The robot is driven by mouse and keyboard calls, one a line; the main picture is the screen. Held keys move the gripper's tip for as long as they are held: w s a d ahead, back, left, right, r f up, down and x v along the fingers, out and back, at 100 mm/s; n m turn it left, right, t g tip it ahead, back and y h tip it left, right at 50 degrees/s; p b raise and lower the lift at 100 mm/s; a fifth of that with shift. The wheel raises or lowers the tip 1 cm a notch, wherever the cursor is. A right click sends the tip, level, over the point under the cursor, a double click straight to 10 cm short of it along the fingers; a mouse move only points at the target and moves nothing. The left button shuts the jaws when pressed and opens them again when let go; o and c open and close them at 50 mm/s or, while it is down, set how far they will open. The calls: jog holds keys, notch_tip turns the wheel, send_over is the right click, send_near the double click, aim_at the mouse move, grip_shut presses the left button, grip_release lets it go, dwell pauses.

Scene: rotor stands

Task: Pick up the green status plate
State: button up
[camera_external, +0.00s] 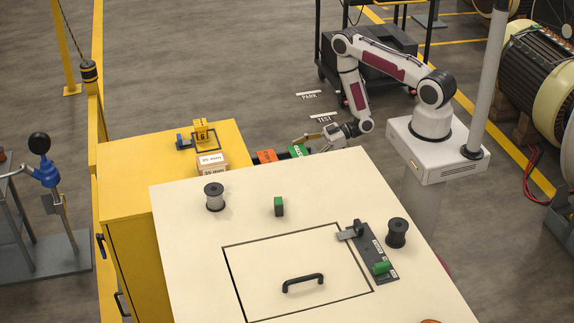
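The green status plate (298,151) shows just beyond the far edge of the cream cabinet top, with light lettering on it. Its lower part is hidden behind the cabinet edge. An orange plate (265,156) stands to its left. My gripper (313,142) is just right of the green plate, low behind the cabinet, with its fingers pointing left toward it. The fingers look spread apart with nothing between them. Whether a fingertip touches the plate is too small to tell.
The cream cabinet top (240,226) carries two spools, a green block (279,206), a handled hatch and a dark panel with a green cylinder. A yellow cabinet (130,165) holds a labelled box (211,163) at left.

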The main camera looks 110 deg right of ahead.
aim_at(303, 151)
jog(key=shift+r, duration=0.1)
dwell(0.3)
notch_tip(303, 151, up, 10)
dwell(0.9)
